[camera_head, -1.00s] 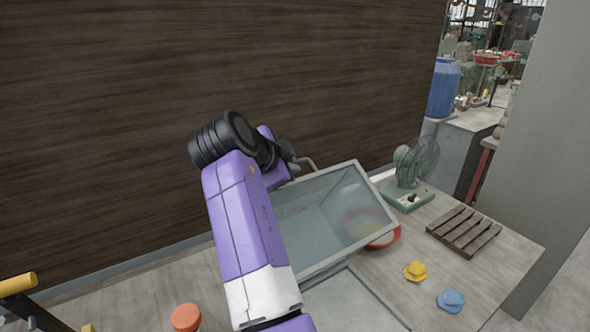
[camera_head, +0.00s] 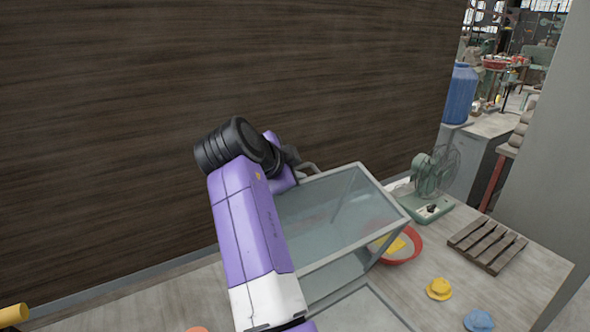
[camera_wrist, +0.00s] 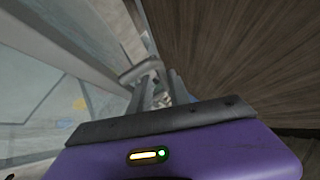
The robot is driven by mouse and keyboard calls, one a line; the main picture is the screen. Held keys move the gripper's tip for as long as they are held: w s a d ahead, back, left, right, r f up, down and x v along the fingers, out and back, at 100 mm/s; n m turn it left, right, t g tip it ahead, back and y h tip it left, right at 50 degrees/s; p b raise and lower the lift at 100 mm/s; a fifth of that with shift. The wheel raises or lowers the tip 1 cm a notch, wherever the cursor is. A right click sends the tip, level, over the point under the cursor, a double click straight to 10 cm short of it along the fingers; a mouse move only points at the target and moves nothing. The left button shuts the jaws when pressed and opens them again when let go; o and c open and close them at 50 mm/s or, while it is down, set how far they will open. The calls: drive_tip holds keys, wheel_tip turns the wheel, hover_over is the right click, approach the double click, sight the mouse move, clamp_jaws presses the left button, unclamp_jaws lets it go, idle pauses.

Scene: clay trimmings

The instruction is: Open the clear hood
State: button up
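The clear hood (camera_head: 335,215), a glass box with a grey frame, is tilted up above its flat grey base (camera_head: 365,305) on the table. Its curved grey handle (camera_head: 307,167) is at the upper left of the frame, near the dark wall. My gripper (camera_head: 291,157) is at this handle, partly hidden behind my purple wrist. In the wrist view, the fingers (camera_wrist: 160,90) reach to the handle (camera_wrist: 140,69) and appear closed on it; the exact contact is small and partly hidden. The hood's glass and frame fill the left of that view.
A red bowl (camera_head: 414,246) with yellow contents stands right of the hood, partly seen through its glass. A green fan (camera_head: 432,190), a wooden rack (camera_head: 487,246), a yellow hat-shaped piece (camera_head: 439,289) and a blue one (camera_head: 479,320) lie further right. The wooden wall (camera_head: 130,120) is close behind.

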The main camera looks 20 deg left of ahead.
drive_tip(key=shift+o, duration=0.4)
drive_tip(key=b+v, duration=0.1)
drive_tip(key=v, duration=0.5)
drive_tip(key=shift+s+r+b, duration=0.25)
drive_tip(key=shift+s+b, duration=0.1)
drive_tip(key=shift+b, duration=0.05)
drive_tip(key=shift+s+r, duration=0.3)
drive_tip(key=shift+s, duration=0.1)
drive_tip(key=shift+c, duration=0.3)
